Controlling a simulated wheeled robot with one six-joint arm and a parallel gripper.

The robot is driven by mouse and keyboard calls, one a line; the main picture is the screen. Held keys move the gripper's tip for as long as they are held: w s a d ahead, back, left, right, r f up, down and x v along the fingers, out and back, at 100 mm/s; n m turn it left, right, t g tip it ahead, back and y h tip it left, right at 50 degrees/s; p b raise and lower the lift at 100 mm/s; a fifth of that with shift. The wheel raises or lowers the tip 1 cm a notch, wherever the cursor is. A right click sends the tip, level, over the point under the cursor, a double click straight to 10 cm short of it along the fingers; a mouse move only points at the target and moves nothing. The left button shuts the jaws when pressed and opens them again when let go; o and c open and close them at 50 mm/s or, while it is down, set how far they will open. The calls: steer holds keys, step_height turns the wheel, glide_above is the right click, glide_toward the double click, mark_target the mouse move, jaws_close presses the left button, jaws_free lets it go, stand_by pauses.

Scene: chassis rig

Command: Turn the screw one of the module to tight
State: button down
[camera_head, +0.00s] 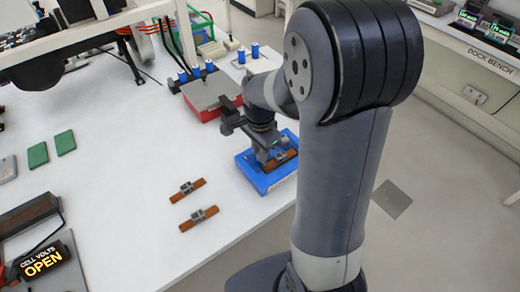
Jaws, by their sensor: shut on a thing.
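My gripper (270,153) points down over a blue tray (254,179) near the table's right edge. It is shut on the grey middle piece of a brown bar (283,159) that lies at the tray, though the fingertips are partly hidden. A red box with a grey top (209,91) stands behind, with several blue cylinders (196,71) along its far side. No screw or label naming the module can be made out at this size.
Two more brown bars with grey middles, one (188,190) behind the other (198,218), lie on the white table (120,190). Green blocks (37,155) lie at left. A display reading "CELL VOLTS OPEN" (43,260) stands front left.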

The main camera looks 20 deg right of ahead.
steer(key=shift+m, duration=0.3)
steer(key=c, duration=1.3)
jaws_free()
step_height(320, 180, up, 11)
step_height(320, 180, down, 11)
stand_by(0.5)
